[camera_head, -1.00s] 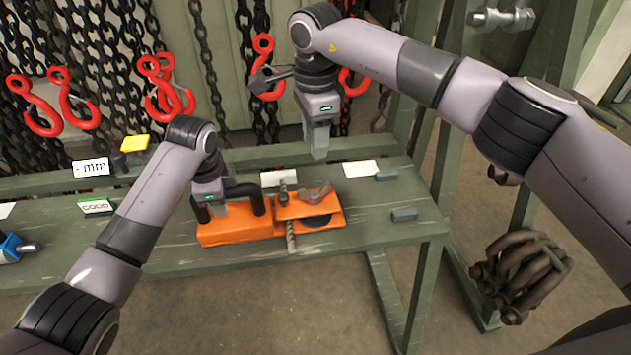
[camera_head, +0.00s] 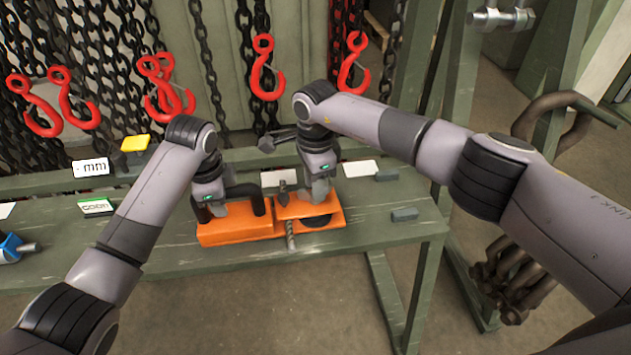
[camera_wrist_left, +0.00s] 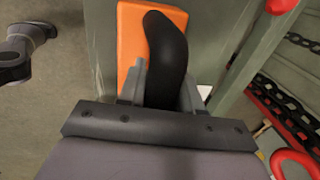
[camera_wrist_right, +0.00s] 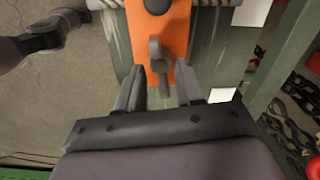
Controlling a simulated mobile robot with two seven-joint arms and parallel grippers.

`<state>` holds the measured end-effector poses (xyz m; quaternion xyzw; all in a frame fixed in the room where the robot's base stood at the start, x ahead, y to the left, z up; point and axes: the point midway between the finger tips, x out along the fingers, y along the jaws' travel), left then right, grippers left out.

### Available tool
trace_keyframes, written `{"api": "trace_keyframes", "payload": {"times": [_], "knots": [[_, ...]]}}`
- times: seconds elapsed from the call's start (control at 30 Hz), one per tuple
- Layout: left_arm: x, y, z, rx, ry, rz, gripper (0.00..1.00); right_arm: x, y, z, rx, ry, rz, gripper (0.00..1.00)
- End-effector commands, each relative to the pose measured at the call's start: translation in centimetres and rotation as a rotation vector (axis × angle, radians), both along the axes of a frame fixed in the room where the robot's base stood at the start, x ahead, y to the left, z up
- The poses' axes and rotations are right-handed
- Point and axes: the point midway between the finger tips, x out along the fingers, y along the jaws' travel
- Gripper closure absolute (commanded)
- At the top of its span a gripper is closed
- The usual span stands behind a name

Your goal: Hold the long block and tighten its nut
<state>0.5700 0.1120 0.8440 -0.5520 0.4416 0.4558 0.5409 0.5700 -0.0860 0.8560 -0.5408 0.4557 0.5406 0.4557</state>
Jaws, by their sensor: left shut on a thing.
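The long orange block (camera_head: 225,236) lies on the green bench with a curved black handle (camera_head: 258,203) on top. My left gripper (camera_head: 208,214) is shut on the handle; the left wrist view shows the fingers at either side of the black grip (camera_wrist_left: 167,50). The block's right part (camera_head: 330,222) carries a metal wing-like nut, shown in the right wrist view (camera_wrist_right: 158,66). My right gripper (camera_head: 318,196) is down over this part. Its fingers are open on both sides of the nut, with gaps visible.
A twisted metal rod (camera_head: 290,238) sticks out at the block's front. A small grey block (camera_head: 404,214) and white cards (camera_head: 358,168) lie to the right. A blue tool (camera_head: 12,248) lies far left. Chains and red hooks (camera_head: 264,72) hang behind.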

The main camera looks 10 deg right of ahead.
Motion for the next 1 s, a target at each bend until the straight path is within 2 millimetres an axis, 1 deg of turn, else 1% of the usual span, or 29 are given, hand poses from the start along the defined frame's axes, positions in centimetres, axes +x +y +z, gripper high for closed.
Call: {"api": "trace_keyframes", "payload": {"times": [0.07,0.1,0.2,0.47,0.67,0.87,1.0], "knots": [[0.05,-0.06,0.11,-0.002,-0.002,0.001,1.0,0.0,0.01,0.02,0.0,0.0,0.0,0.64],[0.05,-0.06,0.11,-0.002,-0.002,0.001,1.0,0.0,0.01,0.03,0.0,0.0,0.0,0.7],[0.05,-0.06,0.11,-0.002,-0.002,0.001,1.0,0.0,0.01,0.04,0.0,0.0,0.0,1.0],[0.05,-0.07,0.11,-0.003,-0.003,0.0,1.0,-0.01,0.0,0.07,0.0,0.001,-0.007,1.0],[0.06,-0.07,0.1,-0.003,-0.003,0.0,1.0,0.0,0.0,0.11,0.0,0.001,-0.059,1.0],[0.06,-0.07,0.1,-0.002,-0.003,0.002,1.0,0.01,-0.03,0.14,-0.001,0.001,-0.186,1.0],[0.06,-0.07,0.1,-0.002,-0.003,0.002,1.0,0.03,-0.04,0.13,-0.001,0.0,-0.309,1.0]]}}
